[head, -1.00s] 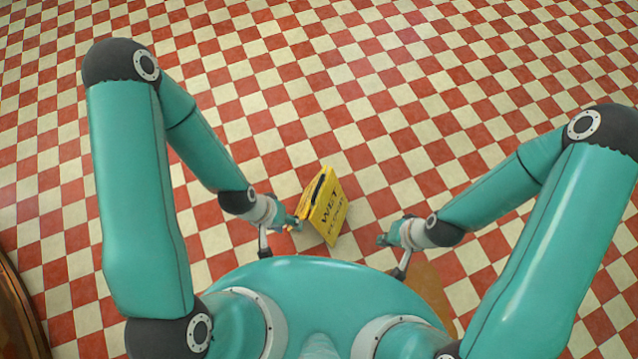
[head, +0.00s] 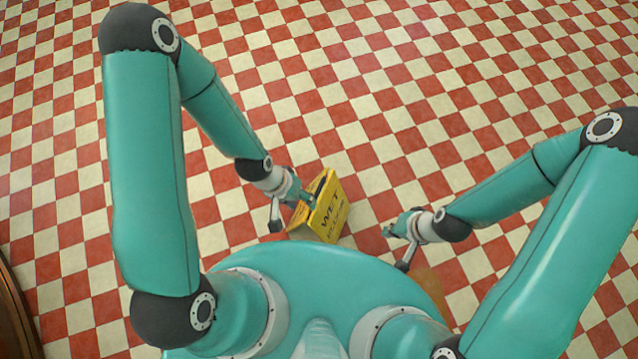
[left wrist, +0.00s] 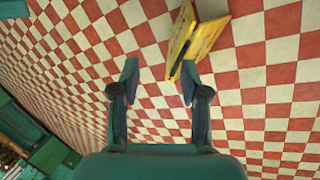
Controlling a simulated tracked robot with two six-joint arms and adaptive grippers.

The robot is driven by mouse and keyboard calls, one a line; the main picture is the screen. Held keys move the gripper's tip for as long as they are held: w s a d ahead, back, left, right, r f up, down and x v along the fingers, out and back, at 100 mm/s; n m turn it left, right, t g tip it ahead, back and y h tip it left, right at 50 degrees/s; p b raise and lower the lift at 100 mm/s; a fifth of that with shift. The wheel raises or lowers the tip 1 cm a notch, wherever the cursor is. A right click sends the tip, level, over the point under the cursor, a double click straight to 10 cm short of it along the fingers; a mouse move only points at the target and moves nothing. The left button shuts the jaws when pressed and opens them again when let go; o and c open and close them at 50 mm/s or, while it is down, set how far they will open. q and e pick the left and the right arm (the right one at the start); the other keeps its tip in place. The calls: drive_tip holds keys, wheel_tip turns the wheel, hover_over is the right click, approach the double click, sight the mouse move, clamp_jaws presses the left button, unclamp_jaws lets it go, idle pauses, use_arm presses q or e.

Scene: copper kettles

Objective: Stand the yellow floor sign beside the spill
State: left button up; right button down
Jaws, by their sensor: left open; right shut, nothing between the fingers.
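The yellow floor sign (head: 332,218) stands on the floor in front of my body, its black "WET" lettering facing right in the head view. My left gripper (head: 306,199) is open and overlaps the sign's upper left in the head view. In the left wrist view its fingers (left wrist: 159,82) are apart, with the right finger close to the dark strip; I cannot tell whether it touches. My right gripper (head: 389,230) is shut and empty, right of the sign. I cannot make out the spill.
The red and cream checkered floor (head: 400,120) is clear beyond the sign. A brown patch (head: 432,286) shows beyond my body at lower right, mostly hidden; I cannot tell what it is. A dark copper-coloured rounded edge (head: 14,315) stands at far left.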

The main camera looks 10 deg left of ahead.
use_arm(q)
drive_tip(key=w+d+f+m+y+b, duration=0.1)
drive_tip(key=w+d+f+m+b, duration=0.2)
drive_tip(key=w+f+b, duration=0.75)
wheel_tip(320, 180, up, 3)
drive_tip(key=y+b, duration=0.3)
drive_tip(key=b, duration=0.8)
hover_over(319, 189)
wheel_tip(319, 189, down, 11)
drive_tip(key=b, duration=0.3)
drive_tip(key=shift+w, duration=0.15)
drive_tip(key=shift+s+f+b, duration=0.15)
drive_tip(key=shift+f+b, duration=0.4)
drive_tip(key=shift+f, duration=0.8)
drive_tip(key=shift+s+f+b, duration=0.1)
drive_tip(key=shift+f+b, duration=0.4)
drive_tip(key=shift+f, duration=0.85)
clamp_jaws()
drive_tip(key=shift+r, duration=0.1)
